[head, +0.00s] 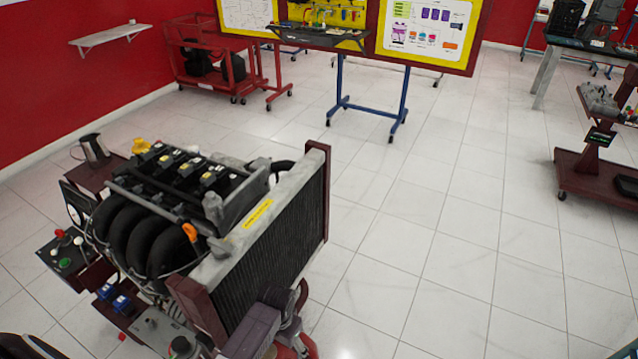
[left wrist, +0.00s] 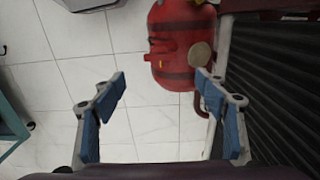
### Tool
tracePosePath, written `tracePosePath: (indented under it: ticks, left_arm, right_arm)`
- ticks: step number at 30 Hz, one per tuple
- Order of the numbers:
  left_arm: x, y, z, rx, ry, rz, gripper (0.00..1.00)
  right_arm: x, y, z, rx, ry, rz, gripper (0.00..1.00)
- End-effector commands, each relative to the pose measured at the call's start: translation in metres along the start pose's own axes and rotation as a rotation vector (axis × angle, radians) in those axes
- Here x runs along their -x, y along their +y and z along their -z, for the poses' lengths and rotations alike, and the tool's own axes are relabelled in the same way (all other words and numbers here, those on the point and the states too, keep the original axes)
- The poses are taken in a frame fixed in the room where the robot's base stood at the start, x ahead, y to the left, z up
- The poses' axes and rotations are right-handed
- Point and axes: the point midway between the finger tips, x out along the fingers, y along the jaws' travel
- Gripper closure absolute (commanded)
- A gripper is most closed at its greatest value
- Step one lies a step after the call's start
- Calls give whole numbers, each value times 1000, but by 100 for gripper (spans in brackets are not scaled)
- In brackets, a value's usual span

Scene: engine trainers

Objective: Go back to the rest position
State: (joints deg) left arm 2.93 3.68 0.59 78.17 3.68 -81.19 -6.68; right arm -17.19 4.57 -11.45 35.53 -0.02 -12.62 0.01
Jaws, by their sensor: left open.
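My left gripper (left wrist: 160,84) shows in the left wrist view with its two blue-padded fingers spread apart. Nothing is held between them. A red tank (left wrist: 178,45) lies beyond the fingertips, beside the dark finned radiator (left wrist: 270,90). I cannot tell the exact gap between the right finger and the radiator side. In the head view, the engine trainer (head: 185,185) with its radiator (head: 275,245) stands at the lower left. My right gripper is in neither view.
A display board (head: 325,30) on a blue stand and a red cart (head: 205,60) stand at the back. Another trainer on a dark red base (head: 600,178) is at the right. The white tiled floor (head: 440,230) between is clear.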

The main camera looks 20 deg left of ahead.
Motion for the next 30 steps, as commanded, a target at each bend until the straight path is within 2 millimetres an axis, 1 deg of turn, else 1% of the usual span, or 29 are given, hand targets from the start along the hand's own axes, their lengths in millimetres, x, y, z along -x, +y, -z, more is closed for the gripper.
tracePosePath:
  ticks: [3, 5, 8, 10, 11, 12, 14, 15, 17, 18, 20, 21, 24, 25, 27, 30]
  left_arm:
    - [-1, 0, 0, 0, 0, 0, 33]
    - [-7, 1, -4, -1, -1, 1, 33]
    - [-33, 3, -18, -6, -2, 8, 33]
    - [-62, 7, -38, -13, -1, 15, 33]
    - [-77, 9, -48, -16, 1, 19, 33]
    - [-97, 11, -64, -22, 5, 23, 33]
    - [-127, 16, -91, -32, 12, 30, 33]
    - [-145, 18, -110, -41, 17, 33, 33]
    - [-170, 23, -141, -52, 26, 36, 33]
    - [-185, 26, -164, -61, 31, 36, 33]
    - [-204, 31, -196, -74, 41, 35, 33]
    - [-214, 34, -217, -83, 48, 33, 33]
    - [-232, 41, -262, -100, 64, 26, 33]
    - [-235, 43, -274, -106, 68, 23, 33]
    - [-241, 46, -295, -114, 77, 18, 33]
    - [-244, 48, -312, -121, 86, 13, 33]
  right_arm:
    - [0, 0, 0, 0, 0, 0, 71]
    - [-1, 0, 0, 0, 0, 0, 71]
    - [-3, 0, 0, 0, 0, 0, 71]
    - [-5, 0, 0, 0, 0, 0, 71]
    - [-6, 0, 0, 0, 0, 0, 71]
    - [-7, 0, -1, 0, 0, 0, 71]
    - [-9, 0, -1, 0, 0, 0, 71]
    - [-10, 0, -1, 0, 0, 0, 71]
    - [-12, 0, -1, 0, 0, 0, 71]
    - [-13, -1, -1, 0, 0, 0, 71]
    - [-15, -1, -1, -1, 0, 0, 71]
    - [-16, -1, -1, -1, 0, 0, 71]
    - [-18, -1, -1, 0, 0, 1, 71]
    - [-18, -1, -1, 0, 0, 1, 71]
    - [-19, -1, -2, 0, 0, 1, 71]
    - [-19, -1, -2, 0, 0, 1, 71]
